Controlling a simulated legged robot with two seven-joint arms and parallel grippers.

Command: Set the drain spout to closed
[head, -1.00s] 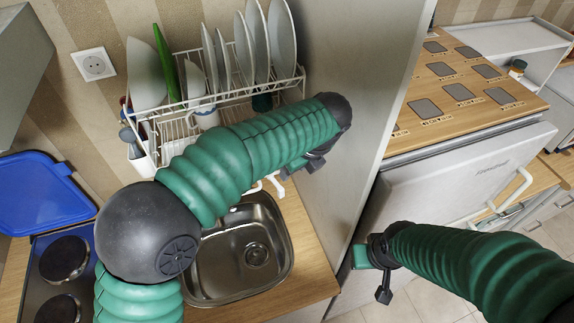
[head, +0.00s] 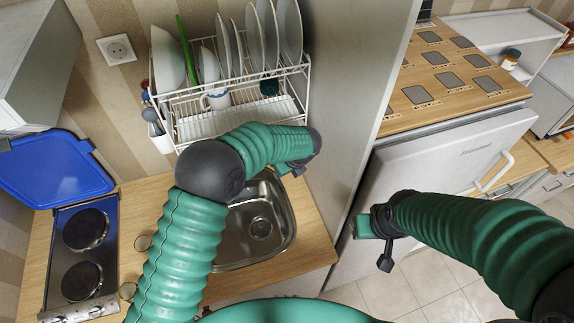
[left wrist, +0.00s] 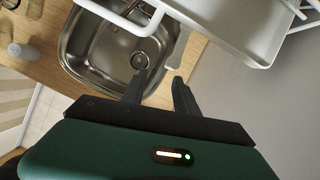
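In the left wrist view the white dish-rack tray (left wrist: 235,22) crosses the top right. A short white piece (left wrist: 174,58), which looks like the drain spout, hangs under its edge above the sink; its setting cannot be read. My left gripper (left wrist: 157,84) is open, its two dark fingers apart and pointing at the sink and the white piece. Nothing is visibly held. In the head view the left gripper (head: 294,167) is in front of the rack's lower right, and my arm hides the spout area. My right gripper (head: 376,240) hangs before the white fridge, its fingers unclear.
The dish rack (head: 225,112) holds several plates and a mug above the steel sink (head: 262,225). A grey panel (head: 355,100) stands close on the right.

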